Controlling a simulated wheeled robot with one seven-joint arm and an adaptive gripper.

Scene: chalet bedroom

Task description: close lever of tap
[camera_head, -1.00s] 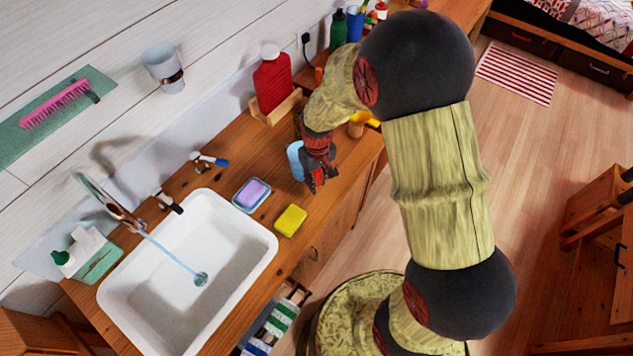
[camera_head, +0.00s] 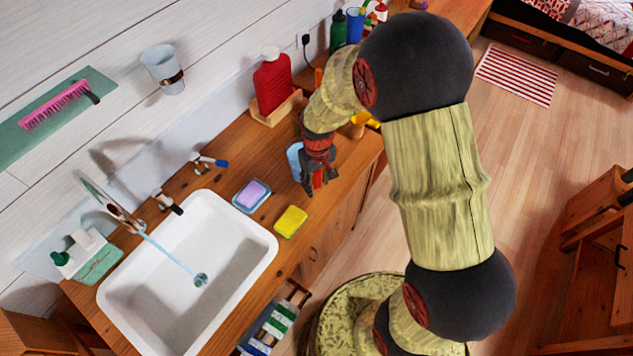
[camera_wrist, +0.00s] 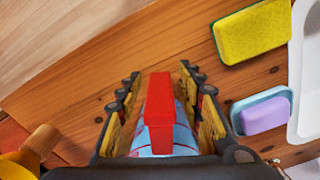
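The tap's curved metal spout (camera_head: 110,205) stands at the sink's left back edge, and water runs from it into the white sink (camera_head: 255,243). A dark-tipped tap lever (camera_head: 168,203) sits right of the spout, and a blue-tipped lever (camera_head: 210,161) is further right along the wall. My gripper (camera_head: 317,187) is over the counter, right of the sink and apart from both levers. In the wrist view my gripper (camera_wrist: 160,90) has its fingers spread around a red piece (camera_wrist: 159,105) above a light blue patterned thing (camera_wrist: 177,138). Contact there is unclear. No lever shows in the wrist view.
A purple soap in a blue dish (camera_head: 251,195) and a yellow sponge (camera_head: 290,221) lie between sink and gripper. A red bottle (camera_head: 272,82) in a wooden holder stands behind. A soap dispenser (camera_head: 85,252) is left of the tap.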

